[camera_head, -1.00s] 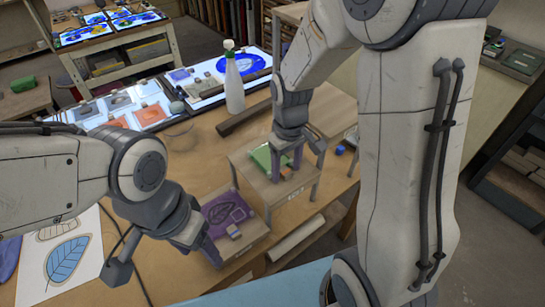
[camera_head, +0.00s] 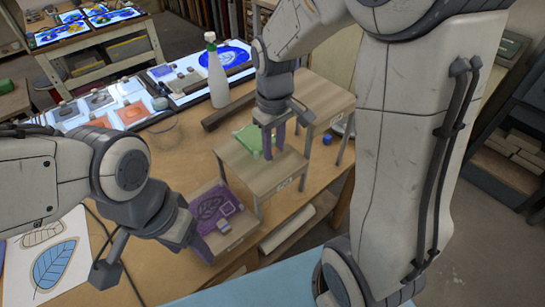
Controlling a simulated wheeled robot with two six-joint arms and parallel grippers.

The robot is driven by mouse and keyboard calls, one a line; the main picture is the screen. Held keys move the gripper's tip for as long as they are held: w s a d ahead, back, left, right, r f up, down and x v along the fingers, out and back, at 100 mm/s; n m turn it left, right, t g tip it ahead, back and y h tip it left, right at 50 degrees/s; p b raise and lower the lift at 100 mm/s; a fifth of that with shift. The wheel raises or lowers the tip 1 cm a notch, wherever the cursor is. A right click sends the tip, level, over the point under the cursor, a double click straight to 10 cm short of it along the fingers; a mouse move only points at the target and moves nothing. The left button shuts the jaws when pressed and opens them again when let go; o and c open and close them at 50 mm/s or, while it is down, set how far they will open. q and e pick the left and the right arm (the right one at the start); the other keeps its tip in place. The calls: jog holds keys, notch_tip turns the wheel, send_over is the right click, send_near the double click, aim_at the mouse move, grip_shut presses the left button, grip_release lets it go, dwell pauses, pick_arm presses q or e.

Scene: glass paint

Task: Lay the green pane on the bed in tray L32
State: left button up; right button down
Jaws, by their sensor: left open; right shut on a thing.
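The green pane (camera_head: 246,137) is at the middle step-stand (camera_head: 237,165), next to my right gripper. My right gripper (camera_head: 274,152) points down there, shut on the pane; its fingers partly hide it. I cannot clearly tell whether the pane is still touching the stand top. My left gripper (camera_head: 194,240) is open and low, beside the lower stand, which bears a purple sheet with a leaf drawing (camera_head: 212,206) and small pale pieces (camera_head: 224,227). The stand labels are too small to read, so I cannot tell which is L32.
A taller stand (camera_head: 325,97) is behind right. A small blue item (camera_head: 327,139) sits at right. A leaf drawing sheet (camera_head: 50,265) lies front left.

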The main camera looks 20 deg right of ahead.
notch_tip(320, 180, up, 6)
jog(key=shift+f, duration=0.2)
jog(key=shift+r, duration=0.75)
jog(key=shift+r+p, duration=0.8)
jog(key=shift+p, duration=0.3)
